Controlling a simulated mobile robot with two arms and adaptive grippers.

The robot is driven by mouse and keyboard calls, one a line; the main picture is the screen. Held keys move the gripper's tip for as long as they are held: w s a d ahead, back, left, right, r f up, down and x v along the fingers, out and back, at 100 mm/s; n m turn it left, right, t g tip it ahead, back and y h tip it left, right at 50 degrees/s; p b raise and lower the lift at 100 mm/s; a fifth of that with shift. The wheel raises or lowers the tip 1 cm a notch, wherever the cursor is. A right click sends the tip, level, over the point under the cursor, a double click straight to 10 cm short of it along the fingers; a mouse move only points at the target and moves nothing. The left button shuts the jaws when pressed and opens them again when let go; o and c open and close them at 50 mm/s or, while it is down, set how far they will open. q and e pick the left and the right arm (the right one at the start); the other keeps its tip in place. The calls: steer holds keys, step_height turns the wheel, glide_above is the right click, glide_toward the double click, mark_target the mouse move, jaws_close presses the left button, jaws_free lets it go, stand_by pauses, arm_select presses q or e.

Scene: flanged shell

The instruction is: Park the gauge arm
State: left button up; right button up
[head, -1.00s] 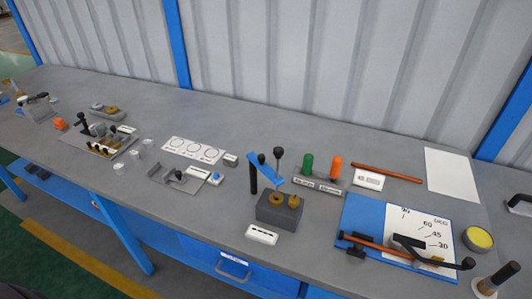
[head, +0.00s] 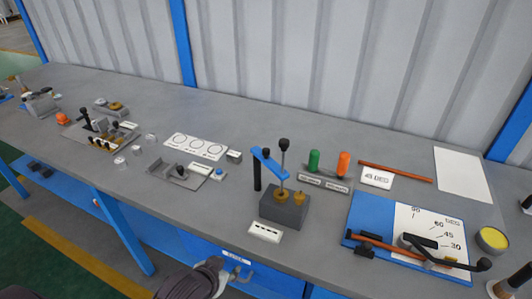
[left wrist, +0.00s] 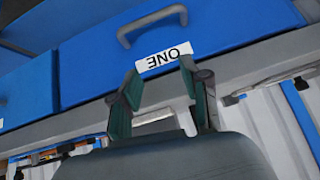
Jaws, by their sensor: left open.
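A blue arm (head: 268,163) is mounted on a black post (head: 257,176) and reaches across above a grey block (head: 284,208) with brass pieces (head: 299,198). A black-knobbed rod (head: 283,158) stands upright by its end. I take the blue arm for the gauge arm, but no label confirms this. My left gripper (head: 212,274) is low at the bottom edge of the head view, in front of the bench and well below the blue arm. My right gripper is not in view.
A blue angle board (head: 371,219) with a black-handled lever (head: 458,261) lies to the right. Green (head: 314,161) and orange (head: 344,163) handles stand behind the block. A white circle card (head: 196,147) lies to the left. The drawer handle (left wrist: 152,25) is close to my left gripper.

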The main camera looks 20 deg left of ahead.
arm_select(q)
steer(key=w+a+r+t+h, duration=0.1)
steer(key=w+r+t, duration=0.2)
steer(key=w+r, duration=0.3)
steer(key=w+a+r+t, duration=0.1)
steer(key=w+r+t, duration=0.25)
steer(key=r, duration=0.45)
steer(key=m+t+h, duration=0.1)
steer(key=t+h, duration=0.2)
glide_toward(264, 152)
steer(key=w+p, duration=0.1)
steer(key=w, duration=0.2)
steer(key=w+d, duration=0.1)
steer(key=w, duration=0.3)
steer(key=w+d+p, duration=0.1)
steer(key=w, duration=0.2)
steer(key=shift+w+d+p, duration=0.1)
steer(key=shift+w+p, duration=0.25)
steer(key=shift+w, duration=0.05)
jaws_close()
